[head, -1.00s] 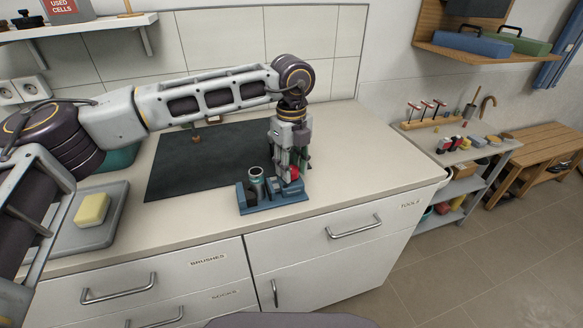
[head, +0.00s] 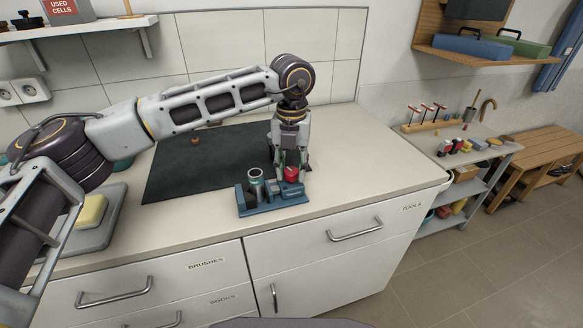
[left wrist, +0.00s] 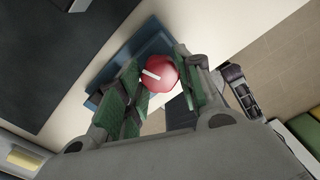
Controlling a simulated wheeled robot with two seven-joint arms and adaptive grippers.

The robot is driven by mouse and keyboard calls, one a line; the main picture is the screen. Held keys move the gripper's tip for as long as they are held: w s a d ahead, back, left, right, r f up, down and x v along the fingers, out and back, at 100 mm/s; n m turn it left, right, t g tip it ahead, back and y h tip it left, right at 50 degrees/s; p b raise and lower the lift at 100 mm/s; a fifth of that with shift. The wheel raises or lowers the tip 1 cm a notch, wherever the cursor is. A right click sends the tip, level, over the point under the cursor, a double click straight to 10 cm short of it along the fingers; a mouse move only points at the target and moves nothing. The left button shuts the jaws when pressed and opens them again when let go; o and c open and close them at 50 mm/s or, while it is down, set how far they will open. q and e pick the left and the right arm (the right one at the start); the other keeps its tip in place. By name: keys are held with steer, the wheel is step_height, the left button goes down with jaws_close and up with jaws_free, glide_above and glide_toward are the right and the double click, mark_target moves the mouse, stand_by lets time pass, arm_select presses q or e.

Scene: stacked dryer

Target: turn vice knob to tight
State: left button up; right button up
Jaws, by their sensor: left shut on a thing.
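The blue vice (head: 262,208) stands on the worktop near its front edge, with a metal cylinder (head: 256,186) upright in it. Its red knob (head: 291,174) is at the right end and also shows in the left wrist view (left wrist: 158,73), with a white line across its round face. My left gripper (head: 291,167) points down at the knob. In the left wrist view its green-padded fingers (left wrist: 157,85) are on either side of the knob and shut on it. Part of the vice is hidden behind the fingers there. My right gripper is not in view.
A dark mat (head: 206,166) lies behind the vice. A grey tray with a yellow sponge (head: 91,211) is at the left. The worktop (head: 370,165) right of the vice is clear. A side shelf (head: 480,155) with small items stands farther right.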

mark_target(292, 170)
arm_select(q)
steer(key=m, duration=0.5)
steer(key=shift+r+m, duration=0.1)
steer(key=shift+m, duration=2.3)
steer(key=o, duration=1.1)
steer(key=shift+c, duration=0.2)
step_height(292, 170, up, 12)
